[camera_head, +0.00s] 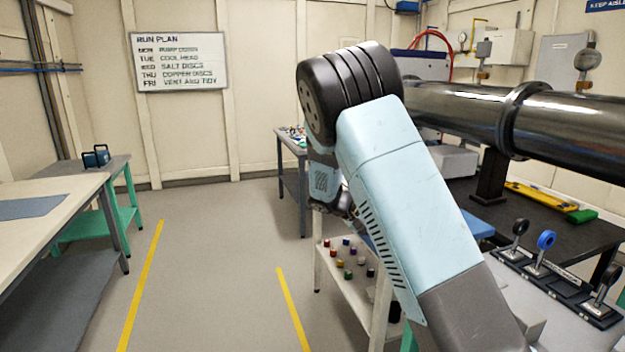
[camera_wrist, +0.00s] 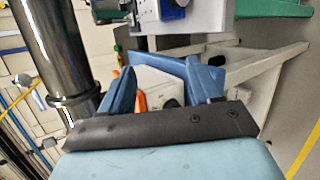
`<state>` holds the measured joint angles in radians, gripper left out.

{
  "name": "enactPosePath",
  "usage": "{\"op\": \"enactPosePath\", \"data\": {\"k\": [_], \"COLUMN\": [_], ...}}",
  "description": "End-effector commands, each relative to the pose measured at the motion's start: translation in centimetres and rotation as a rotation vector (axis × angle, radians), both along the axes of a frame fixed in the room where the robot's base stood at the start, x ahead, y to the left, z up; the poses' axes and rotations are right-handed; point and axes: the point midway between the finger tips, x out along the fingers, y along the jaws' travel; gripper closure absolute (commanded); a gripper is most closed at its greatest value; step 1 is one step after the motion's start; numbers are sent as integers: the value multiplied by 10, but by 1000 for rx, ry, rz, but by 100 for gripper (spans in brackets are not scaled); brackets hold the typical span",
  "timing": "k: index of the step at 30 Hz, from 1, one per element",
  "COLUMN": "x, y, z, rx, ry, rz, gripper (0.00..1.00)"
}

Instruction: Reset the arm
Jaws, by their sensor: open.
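My arm (camera_head: 400,190) rises from the lower right in the head view, bends at a dark ribbed joint and drops down behind its pale blue link. My gripper (camera_wrist: 158,82) shows in the wrist view as two blue fingers standing apart beyond a dark bar. Nothing is held between them. A white box-like thing with a dark round mark (camera_wrist: 160,85) shows behind the gap, with an orange piece beside the left finger. In the head view the gripper is mostly hidden behind my arm, near the small white shelf (camera_head: 333,290).
A steel beam pipe (camera_head: 450,108) runs close right of my arm, above a dark bench (camera_head: 570,235). Holders with round optics (camera_head: 546,240) stand at lower right. Small coloured items sit on the white shelf. A pale table (camera_head: 50,225) is at left. Floor between yellow lines is clear.

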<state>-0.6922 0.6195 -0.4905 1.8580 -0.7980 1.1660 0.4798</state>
Motion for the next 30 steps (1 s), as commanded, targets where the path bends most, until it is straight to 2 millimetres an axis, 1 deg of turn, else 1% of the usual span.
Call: {"op": "enactPosePath", "data": {"k": [1, 6, 14, 21, 30], "x": [-8, -38, -85, -132, -193], "y": [-7, -23, -40, -49, -52], "z": [9, 32, 67, 100, 138], "rx": [45, 189, 399, 574, 763], "ry": [-3, -11, -44, -96, -187], "rz": [-18, -64, -111, -129, -123], "gripper": [37, 37, 37, 37, 37]}}
